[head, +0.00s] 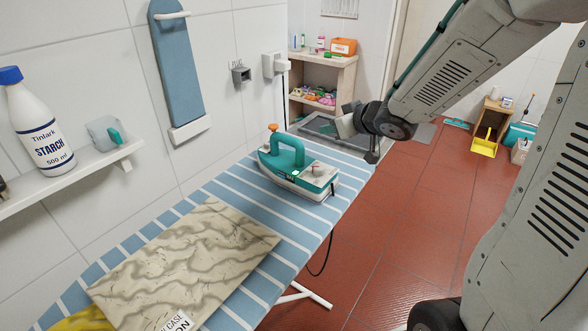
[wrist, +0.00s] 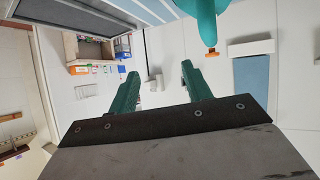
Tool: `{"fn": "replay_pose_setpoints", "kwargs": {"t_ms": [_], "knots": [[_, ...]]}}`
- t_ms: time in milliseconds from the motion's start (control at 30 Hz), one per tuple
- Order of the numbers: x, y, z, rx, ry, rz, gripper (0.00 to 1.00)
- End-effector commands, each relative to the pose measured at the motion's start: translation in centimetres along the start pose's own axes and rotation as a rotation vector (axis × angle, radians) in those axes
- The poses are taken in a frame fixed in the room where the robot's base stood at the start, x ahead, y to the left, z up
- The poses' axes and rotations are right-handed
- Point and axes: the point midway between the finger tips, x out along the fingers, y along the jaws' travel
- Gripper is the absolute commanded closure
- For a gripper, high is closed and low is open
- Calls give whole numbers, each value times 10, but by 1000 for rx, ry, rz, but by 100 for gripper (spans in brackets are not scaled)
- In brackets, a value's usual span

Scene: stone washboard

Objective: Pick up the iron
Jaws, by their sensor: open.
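The iron (head: 298,167) is teal and white with a teal handle and an orange knob. It rests on the far end of the blue-and-white striped ironing board (head: 225,203). In the wrist view, teal and orange parts of the iron (wrist: 200,18) show at the top edge, beyond my fingers. My gripper (wrist: 160,70) is open, with two green fingers apart and nothing between them. In the head view, the end of my arm is to the right of and above the iron, apart from it; the fingers are not clear there.
A patterned cloth (head: 185,262) lies on the near part of the board. A dark cord (head: 325,255) hangs off the board's right edge. A wall shelf (head: 75,175) holds a starch bottle (head: 37,122) and a cup (head: 105,133). Red floor is free on the right, near a yellow dustpan (head: 484,143).

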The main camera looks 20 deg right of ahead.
Motion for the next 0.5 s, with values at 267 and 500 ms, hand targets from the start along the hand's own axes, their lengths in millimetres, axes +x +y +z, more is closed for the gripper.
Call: {"fn": "replay_pose_setpoints", "kwargs": {"t_ms": [267,500], "knots": [[28,-44,24,77,109,-383,51],[42,-61,24,92,122,-449,51]]}}
